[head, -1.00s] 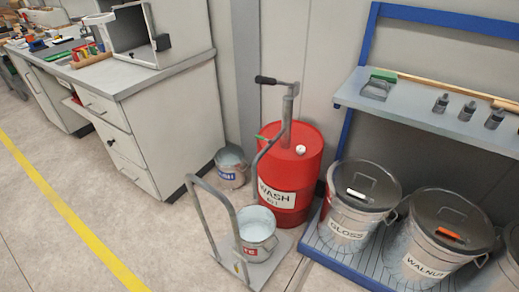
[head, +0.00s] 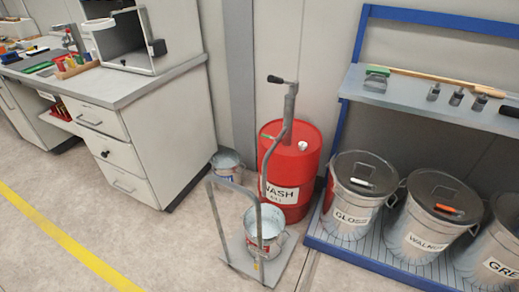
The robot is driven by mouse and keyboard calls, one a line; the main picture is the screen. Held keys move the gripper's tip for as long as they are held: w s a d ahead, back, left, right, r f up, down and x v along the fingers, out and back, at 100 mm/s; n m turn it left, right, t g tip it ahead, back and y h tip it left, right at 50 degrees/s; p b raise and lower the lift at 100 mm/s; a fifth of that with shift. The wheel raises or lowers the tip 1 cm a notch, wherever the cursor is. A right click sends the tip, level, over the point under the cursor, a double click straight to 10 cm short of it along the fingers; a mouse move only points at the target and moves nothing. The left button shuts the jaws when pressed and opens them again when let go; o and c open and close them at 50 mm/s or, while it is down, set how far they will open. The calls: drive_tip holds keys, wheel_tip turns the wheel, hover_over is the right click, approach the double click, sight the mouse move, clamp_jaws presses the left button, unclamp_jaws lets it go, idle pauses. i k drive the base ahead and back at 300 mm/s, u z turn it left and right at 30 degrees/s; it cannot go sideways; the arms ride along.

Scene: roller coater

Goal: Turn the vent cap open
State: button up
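A red drum (head: 295,160) labelled "WASH" stands upright on the floor against the wall. A small white vent cap (head: 302,145) sits on the right side of its top. A grey pump with a black-ended crank handle (head: 290,100) rises from the drum top, and a grey spout pipe curves down in front. At this size I cannot tell how the cap is turned. My gripper is not in view.
A wheeled trolley (head: 232,248) with a metal bucket (head: 266,233) stands before the drum. Another bucket (head: 228,165) is behind it. Lidded bins (head: 358,190) stand on a blue rack at right. A workbench (head: 150,130) is at left. Floor at lower left is clear.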

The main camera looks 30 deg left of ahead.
sight(303, 145)
drive_tip(key=u, duration=1.25)
drive_tip(key=i, duration=1)
